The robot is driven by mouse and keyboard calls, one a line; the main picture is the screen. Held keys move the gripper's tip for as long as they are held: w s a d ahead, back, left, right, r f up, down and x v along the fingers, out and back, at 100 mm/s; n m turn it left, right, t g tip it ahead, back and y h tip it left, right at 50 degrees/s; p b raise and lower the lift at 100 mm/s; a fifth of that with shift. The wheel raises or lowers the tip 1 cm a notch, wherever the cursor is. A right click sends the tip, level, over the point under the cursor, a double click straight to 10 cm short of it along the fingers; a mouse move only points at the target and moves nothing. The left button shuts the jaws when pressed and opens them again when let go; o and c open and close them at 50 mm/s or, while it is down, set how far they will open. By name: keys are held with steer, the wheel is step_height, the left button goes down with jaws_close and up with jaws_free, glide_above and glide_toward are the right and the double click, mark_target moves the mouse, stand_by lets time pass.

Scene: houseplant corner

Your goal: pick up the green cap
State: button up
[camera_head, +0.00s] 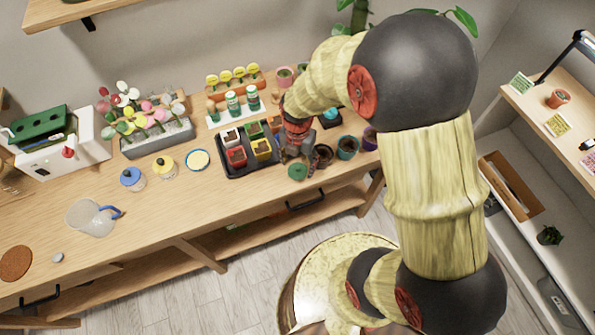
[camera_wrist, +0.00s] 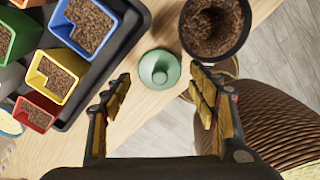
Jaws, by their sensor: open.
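The green cap (camera_wrist: 160,69) lies on the wooden table, between the black tray and a dark pot of soil in the wrist view. It has a raised round middle. In the head view the green cap (camera_head: 297,171) is near the table's front edge, to the right of the tray. My gripper (camera_wrist: 160,93) is open and empty, with one finger on each side below the cap in the wrist picture. In the head view my gripper (camera_head: 293,152) hangs close to the cap, partly hidden by my arm.
A black tray (camera_wrist: 117,45) with several coloured soil-filled pots stands left of the cap. A dark soil pot (camera_wrist: 213,27) stands close on the right, near the table edge. More pots, such as a teal one (camera_head: 346,148), stand farther right.

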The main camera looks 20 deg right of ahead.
mark_target(296, 171)
step_height(296, 171, down, 3)
steer(key=shift+r, duration=0.15)
steer(key=c, duration=0.6)
steer(key=shift+r, duration=0.1)
steer(key=shift+c, duration=0.2)
